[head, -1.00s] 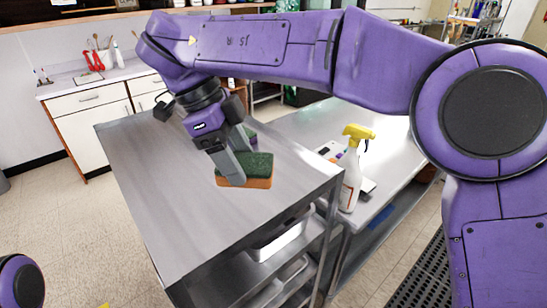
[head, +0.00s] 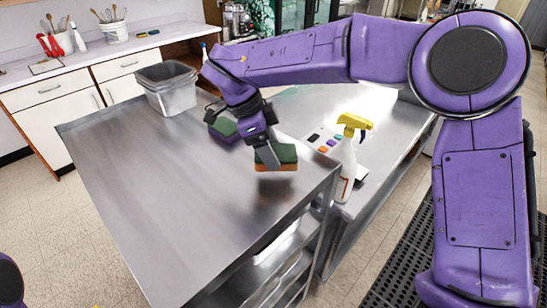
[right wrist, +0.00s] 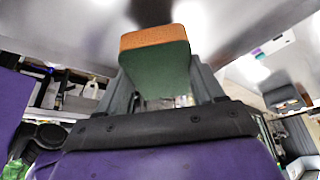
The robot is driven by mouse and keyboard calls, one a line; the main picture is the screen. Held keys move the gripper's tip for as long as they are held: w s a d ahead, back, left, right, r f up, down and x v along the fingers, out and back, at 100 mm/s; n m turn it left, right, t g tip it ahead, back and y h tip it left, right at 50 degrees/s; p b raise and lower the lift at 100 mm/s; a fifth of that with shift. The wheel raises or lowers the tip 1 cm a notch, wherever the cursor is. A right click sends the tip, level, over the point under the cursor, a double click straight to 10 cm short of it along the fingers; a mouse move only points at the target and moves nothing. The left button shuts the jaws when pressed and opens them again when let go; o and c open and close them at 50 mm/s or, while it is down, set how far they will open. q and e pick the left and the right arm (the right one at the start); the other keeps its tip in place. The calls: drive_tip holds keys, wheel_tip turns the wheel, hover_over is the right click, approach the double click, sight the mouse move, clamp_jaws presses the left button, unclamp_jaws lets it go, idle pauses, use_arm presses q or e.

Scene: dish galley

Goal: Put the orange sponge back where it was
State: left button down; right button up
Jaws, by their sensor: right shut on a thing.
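The orange sponge (head: 276,167) has a green scouring top and an orange lower layer. My right gripper (head: 267,152) is shut on it and holds it level near the right edge of the steel table (head: 160,190). A dark patch shows on the tabletop below it, and the sponge looks a little above the surface. In the right wrist view the orange sponge (right wrist: 155,38) sits between the two fingers. A second sponge, purple with a green top (head: 222,127), lies on the table behind the gripper, partly hidden by it. My left gripper is out of view.
Grey tubs (head: 168,88) stand at the table's far end. The table's left and middle are bare.

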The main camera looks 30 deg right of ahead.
drive_tip(key=x, duration=0.4)
drive_tip(key=shift+s+a, duration=0.1)
drive_tip(key=shift+a, duration=0.05)
drive_tip(key=shift+w+f, duration=0.25)
drive_tip(key=shift+w, duration=0.1)
drive_tip(key=o, duration=0.9)
drive_tip(key=shift+s+a, duration=0.1)
drive_tip(key=shift+o, duration=0.2)
drive_tip(key=shift+s+r, duration=0.1)
drive_tip(key=shift+r, duration=0.1)
drive_tip(key=v, duration=1.2)
